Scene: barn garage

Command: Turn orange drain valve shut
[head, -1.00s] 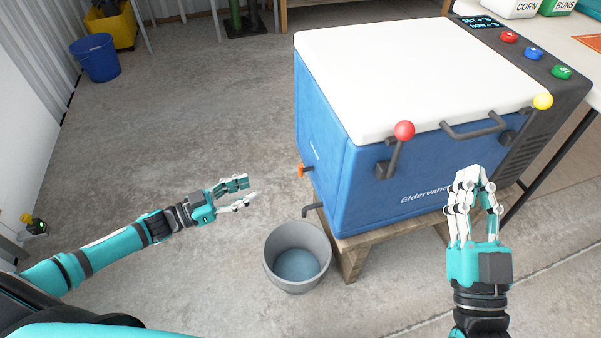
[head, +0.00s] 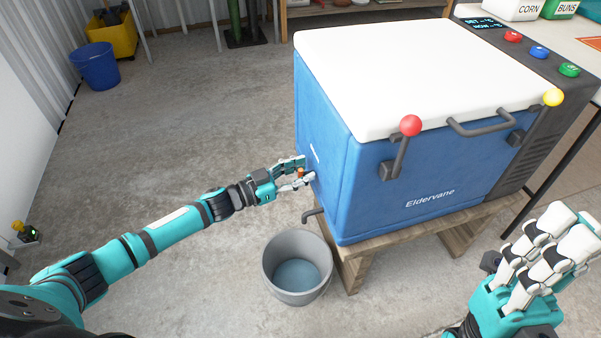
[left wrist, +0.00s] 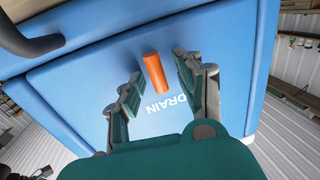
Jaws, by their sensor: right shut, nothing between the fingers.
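The orange drain valve (head: 301,173) is on the left side of the blue cooler (head: 335,175), mostly hidden behind my left gripper's fingers in the head view. In the left wrist view its orange handle (left wrist: 155,73) stands between the fingertips, slightly tilted, above the word DRAIN. My left gripper (head: 304,168) is open, a finger on each side of the handle; in the left wrist view (left wrist: 156,78) gaps show between handle and fingers. My right gripper (head: 560,232) is shut and empty at the lower right, apart from the cooler.
A grey bucket (head: 297,292) with water stands on the floor under the dark drain spout (head: 312,214). The cooler rests on a wooden stand (head: 350,266). Red (head: 410,126) and yellow (head: 553,98) ball levers stick out at its front.

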